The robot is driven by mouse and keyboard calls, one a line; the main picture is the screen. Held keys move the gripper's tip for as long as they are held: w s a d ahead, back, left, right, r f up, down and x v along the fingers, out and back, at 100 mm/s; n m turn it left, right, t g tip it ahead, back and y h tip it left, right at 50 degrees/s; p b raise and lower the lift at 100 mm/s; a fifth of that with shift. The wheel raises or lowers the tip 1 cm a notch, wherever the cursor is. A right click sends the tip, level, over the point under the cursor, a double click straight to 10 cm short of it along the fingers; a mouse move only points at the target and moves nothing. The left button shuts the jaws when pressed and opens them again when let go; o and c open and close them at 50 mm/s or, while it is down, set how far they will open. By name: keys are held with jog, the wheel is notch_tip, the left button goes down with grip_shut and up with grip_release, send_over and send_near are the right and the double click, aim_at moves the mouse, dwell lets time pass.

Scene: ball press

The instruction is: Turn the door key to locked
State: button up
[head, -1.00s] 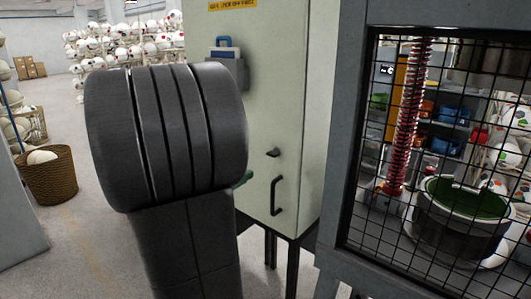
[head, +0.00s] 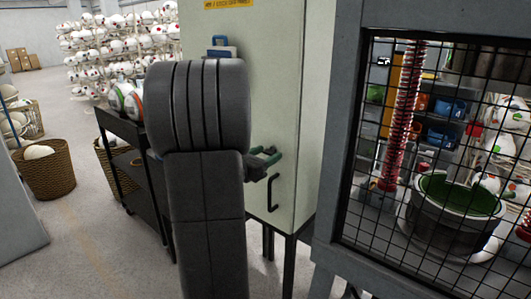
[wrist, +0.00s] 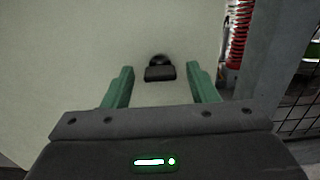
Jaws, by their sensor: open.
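The door key is a small black key or knob (wrist: 160,72) on the pale cabinet door (head: 281,100). In the wrist view its wide flat part looks level, in front of a round dark base. My gripper (wrist: 160,80) is open, with one green finger on each side of the key and a clear gap to both. In the head view my gripper (head: 268,158) is at the door, above the black door handle (head: 273,193), and hides the key. I cannot tell how deep the fingers reach around it.
The press's grey frame (head: 336,150) and black mesh guard (head: 440,160) stand close on the right. A blue padlock-shaped thing (head: 220,44) is higher on the cabinet. A dark cart (head: 125,128) and wicker basket (head: 48,172) stand left, beside open floor.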

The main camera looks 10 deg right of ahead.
jog(key=shift+w+d, duration=0.1)
jog(key=shift+d, duration=0.05)
jog(key=shift+c, duration=0.2)
jog(key=c, duration=0.9)
jog(key=shift+c, duration=0.2)
